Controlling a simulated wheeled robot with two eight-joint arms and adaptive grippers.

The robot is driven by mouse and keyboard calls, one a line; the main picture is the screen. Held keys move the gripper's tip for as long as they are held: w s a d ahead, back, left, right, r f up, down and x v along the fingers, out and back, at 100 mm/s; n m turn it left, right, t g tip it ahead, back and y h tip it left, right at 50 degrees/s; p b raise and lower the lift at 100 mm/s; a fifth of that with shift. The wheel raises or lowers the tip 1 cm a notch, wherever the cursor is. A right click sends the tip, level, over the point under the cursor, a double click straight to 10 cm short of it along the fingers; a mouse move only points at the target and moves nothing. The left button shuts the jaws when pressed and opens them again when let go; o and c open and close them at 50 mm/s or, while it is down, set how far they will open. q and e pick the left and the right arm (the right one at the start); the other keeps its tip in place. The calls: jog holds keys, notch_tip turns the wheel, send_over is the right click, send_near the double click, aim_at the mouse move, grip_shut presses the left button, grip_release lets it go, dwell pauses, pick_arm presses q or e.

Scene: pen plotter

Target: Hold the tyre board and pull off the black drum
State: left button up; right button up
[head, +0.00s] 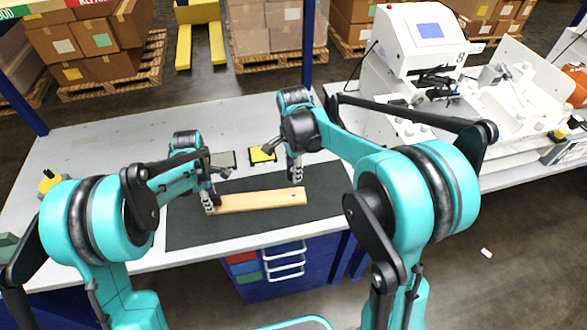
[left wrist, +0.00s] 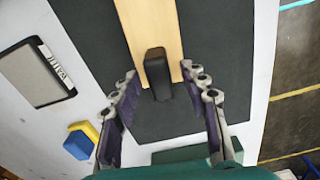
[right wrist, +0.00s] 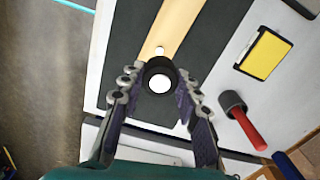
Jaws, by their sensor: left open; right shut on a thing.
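The pale wooden tyre board (head: 258,200) lies on a dark mat. My left gripper (head: 212,203) is at its left end. In the left wrist view the fingers of that gripper (left wrist: 170,100) are open on either side of a black block (left wrist: 157,75) at the board's end, apart from it. My right gripper (head: 297,172) is over the right end. In the right wrist view its fingers (right wrist: 158,85) are shut on the black drum (right wrist: 148,68), which has a white round face. A small pale spot shows on the board beside the drum. I cannot tell whether drum and board touch.
The dark mat (head: 195,232) has bare room in front of the board. A yellow pad (head: 262,154) and a grey pad (head: 222,160) lie behind it. A red-handled tool (right wrist: 247,130) lies near the right gripper. A white machine (head: 420,45) stands at the right.

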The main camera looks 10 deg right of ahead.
pick_arm(q)
notch_tip(320, 180, up, 11)
jog(key=shift+r, duration=0.2)
